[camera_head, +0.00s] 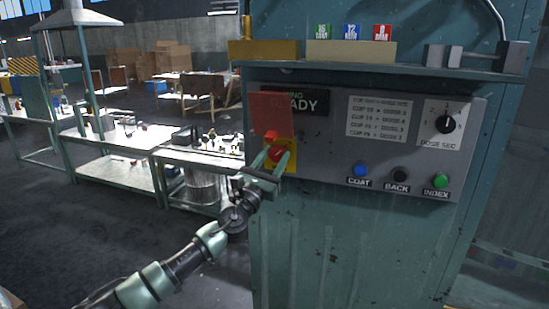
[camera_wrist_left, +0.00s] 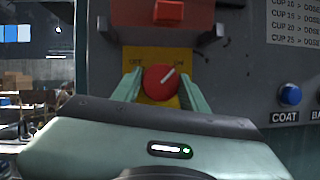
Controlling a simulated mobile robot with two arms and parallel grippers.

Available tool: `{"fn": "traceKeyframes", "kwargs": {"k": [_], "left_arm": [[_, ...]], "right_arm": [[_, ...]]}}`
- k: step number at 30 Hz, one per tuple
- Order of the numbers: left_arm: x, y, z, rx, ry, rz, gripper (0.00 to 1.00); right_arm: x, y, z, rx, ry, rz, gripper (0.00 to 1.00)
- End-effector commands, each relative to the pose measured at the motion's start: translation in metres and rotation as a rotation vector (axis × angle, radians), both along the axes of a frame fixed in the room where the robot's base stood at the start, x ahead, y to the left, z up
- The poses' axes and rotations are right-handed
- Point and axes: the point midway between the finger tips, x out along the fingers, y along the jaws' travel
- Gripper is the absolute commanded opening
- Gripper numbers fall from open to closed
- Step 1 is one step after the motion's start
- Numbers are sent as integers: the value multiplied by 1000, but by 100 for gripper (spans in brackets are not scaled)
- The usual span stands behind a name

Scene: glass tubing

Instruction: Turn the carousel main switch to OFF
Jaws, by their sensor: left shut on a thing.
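The main switch is a round red knob (camera_head: 277,153) on a yellow plate (camera_head: 290,166), low on the left of the grey control panel (camera_head: 325,150). In the left wrist view the red knob (camera_wrist_left: 160,82) has a white line that points up and right, towards the ON label (camera_wrist_left: 180,62). The OFF label (camera_wrist_left: 136,61) is at the plate's upper left. My left gripper (camera_head: 276,157) is shut on the red knob, with one green finger on each side of it. My right gripper is in neither view.
A raised red cover (camera_head: 270,110) and a red block are just above the switch. Blue COAT (camera_head: 361,169), black BACK (camera_head: 400,174) and green INDEX (camera_head: 440,181) buttons lie to the right, below a black dial (camera_head: 446,122). A shelf (camera_head: 380,68) juts out above the panel.

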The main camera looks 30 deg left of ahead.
Motion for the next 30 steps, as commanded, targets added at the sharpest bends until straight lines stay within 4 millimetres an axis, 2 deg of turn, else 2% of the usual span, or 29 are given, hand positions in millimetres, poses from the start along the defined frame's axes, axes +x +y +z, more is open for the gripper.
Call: {"fn": "traceKeyframes", "kwargs": {"k": [11, 30], "left_arm": [[0, -2, -1, -191, -45, -3, 2], [1, -5, 1, -776, -186, -4, 2]], "right_arm": [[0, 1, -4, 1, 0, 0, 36], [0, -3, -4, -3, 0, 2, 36]]}}
